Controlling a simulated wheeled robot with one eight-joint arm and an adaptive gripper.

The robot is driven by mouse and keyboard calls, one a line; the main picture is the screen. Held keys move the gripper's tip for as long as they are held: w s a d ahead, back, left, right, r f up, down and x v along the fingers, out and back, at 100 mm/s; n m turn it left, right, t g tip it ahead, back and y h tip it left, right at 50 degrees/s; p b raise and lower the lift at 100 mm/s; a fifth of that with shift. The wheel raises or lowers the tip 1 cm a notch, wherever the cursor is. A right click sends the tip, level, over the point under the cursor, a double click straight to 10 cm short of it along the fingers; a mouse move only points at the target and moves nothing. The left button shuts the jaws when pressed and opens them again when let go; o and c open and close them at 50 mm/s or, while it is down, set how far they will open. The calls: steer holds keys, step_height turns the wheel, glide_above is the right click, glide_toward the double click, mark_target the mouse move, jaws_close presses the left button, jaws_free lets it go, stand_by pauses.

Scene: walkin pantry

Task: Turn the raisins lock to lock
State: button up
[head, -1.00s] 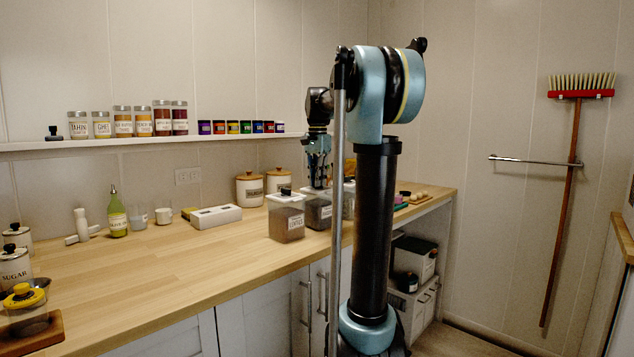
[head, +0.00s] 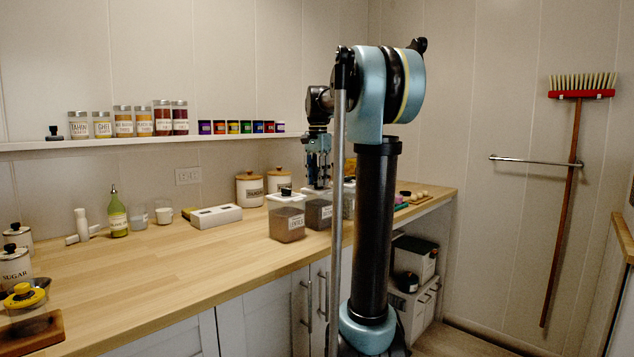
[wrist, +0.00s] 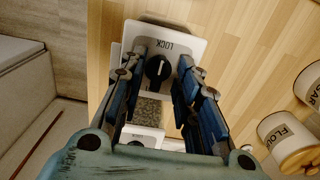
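A clear container with a white lid (wrist: 194,46) lies under my gripper in the wrist view. Its lid bears a round black knob (wrist: 158,69) with a white pointer line, and the word LOCK, seen upside down, is printed beside it. My gripper (wrist: 164,56) is open, with one finger on each side of the knob and visible gaps between. In the head view my gripper (head: 318,180) points straight down over the middle container (head: 318,214) of a row. That container's front label is too small to read, so I cannot confirm it says raisins.
A similar dark-filled container (head: 286,222) stands close on the left, and another (head: 349,203) on the right, partly behind my arm. Canisters (head: 250,190) stand behind.

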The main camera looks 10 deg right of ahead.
step_height(320, 180, up, 12)
steer(key=shift+f, duration=0.2)
steer(key=shift+f, duration=0.1)
stand_by(0.4)
steer(key=s+f+n, duration=0.3)
steer(key=s+f, duration=0.8)
steer(key=f, duration=0.3)
steer(key=s+f+n+t, duration=0.1)
steer(key=s+f+n, duration=0.3)
steer(key=s+f, duration=0.8)
steer(key=s+f+n+t, duration=0.1)
steer(key=s+f+n, duration=0.2)
steer(key=s+f, duration=0.8)
step_height(320, 180, down, 6)
steer(key=shift+s+f+n, duration=0.1)
steer(key=shift+s+n, duration=0.1)
steer(key=shift+n, duration=0.2)
steer(key=shift+d, duration=0.1)
